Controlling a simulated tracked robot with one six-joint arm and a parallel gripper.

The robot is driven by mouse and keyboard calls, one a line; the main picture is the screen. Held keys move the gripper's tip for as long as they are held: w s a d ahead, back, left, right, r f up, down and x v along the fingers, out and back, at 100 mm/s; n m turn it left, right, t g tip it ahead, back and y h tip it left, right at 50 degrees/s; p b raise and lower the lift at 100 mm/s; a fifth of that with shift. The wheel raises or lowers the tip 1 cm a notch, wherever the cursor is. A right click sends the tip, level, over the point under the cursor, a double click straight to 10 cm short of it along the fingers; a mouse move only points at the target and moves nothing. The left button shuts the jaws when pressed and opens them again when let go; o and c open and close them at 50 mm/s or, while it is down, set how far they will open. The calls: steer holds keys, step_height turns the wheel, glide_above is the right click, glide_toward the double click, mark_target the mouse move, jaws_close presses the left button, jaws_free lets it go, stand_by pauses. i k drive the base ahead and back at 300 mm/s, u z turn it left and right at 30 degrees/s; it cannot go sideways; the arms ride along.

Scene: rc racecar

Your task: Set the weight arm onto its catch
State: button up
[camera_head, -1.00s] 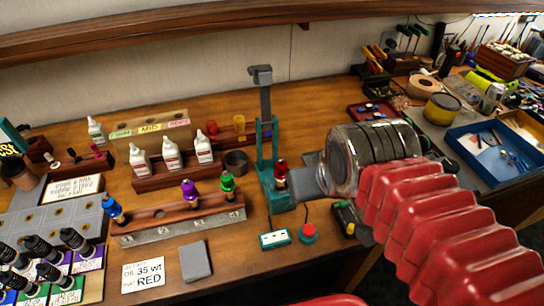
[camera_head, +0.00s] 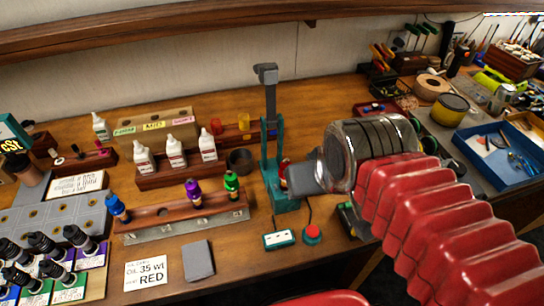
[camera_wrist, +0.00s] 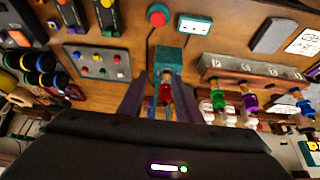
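The weight arm (camera_head: 270,95) is a grey bar with a grey block (camera_head: 265,72) at its top. It stands nearly upright on the teal stand (camera_head: 265,150) at the middle of the bench. A red shock (camera_wrist: 165,92) sits at the stand's teal base, which also shows in the wrist view (camera_wrist: 168,57). My gripper (camera_head: 292,178) is beside the base, partly hiding the red shock. In the wrist view my gripper (camera_wrist: 160,90) has its two dark fingers apart, one on each side of the red shock, with gaps visible. I cannot make out the catch.
A rack (camera_head: 180,220) with blue, purple and green shocks stands left of the stand. White bottles (camera_head: 175,152) stand behind it. A red button (camera_head: 312,234) and a small white-topped box (camera_head: 277,240) lie in front. A blue tray (camera_head: 500,155) is at right.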

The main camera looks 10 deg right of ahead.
mark_target(267, 73)
steer(key=u, duration=0.35)
steer(key=k, duration=0.75)
steer(key=u, duration=0.55)
steer(key=k, duration=0.6)
steer(key=u, duration=0.6)
steer(key=i, duration=1.6)
steer(key=z, duration=0.4)
